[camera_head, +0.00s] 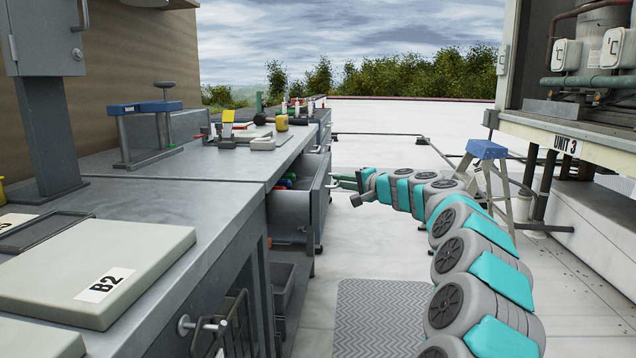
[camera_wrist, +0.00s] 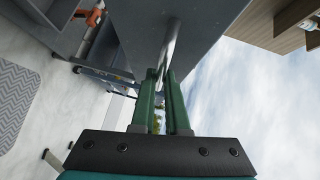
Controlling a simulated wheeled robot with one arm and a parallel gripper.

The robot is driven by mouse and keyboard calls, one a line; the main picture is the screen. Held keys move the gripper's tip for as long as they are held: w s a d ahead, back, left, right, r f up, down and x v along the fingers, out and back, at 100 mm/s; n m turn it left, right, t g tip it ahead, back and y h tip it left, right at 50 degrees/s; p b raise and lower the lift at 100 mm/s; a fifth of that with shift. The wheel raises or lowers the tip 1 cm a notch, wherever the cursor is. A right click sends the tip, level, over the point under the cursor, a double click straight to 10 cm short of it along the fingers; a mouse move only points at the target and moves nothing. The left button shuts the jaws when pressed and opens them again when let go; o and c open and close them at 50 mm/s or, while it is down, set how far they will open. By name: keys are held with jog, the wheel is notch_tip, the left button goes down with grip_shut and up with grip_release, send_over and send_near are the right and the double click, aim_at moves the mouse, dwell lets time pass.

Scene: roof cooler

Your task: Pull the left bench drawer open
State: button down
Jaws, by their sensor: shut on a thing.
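The left bench drawer (camera_head: 291,205) is grey and stands pulled out from the far bench, with its front panel (camera_head: 321,188) clear of the bench front. Some small red, green and blue items show inside it. My gripper (camera_head: 340,181) is at the outer side of that front panel. In the wrist view its green fingers (camera_wrist: 163,85) are closed on the shiny bar handle (camera_wrist: 170,45) of a grey panel (camera_wrist: 205,25). The handle's exact grip point is partly hidden between the fingertips. In the head view the handle is too small to make out clearly.
The bench top (camera_head: 225,165) holds a blue-handled press (camera_head: 145,108) and several tools. A lid marked B2 (camera_head: 95,270) lies nearest. A blue-topped stepladder (camera_head: 487,150) stands behind my arm at right. A grey mat (camera_head: 380,315) lies on the open white floor.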

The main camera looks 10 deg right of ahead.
jog(key=s+d+p, duration=0.2)
jog(key=s+d, duration=0.1)
jog(key=d, duration=0.6)
jog(key=s+d+p, duration=0.1)
jog(key=s+d, duration=0.2)
jog(key=d, duration=0.7)
jog(key=shift+s+d+p, duration=0.2)
jog(key=shift+p, duration=0.15)
jog(key=c, duration=0.9)
grip_release()
jog(key=shift+c, duration=0.2)
jog(key=v, duration=0.7)
jog(key=shift+s+d, duration=0.25)
jog(key=shift+s, duration=0.1)
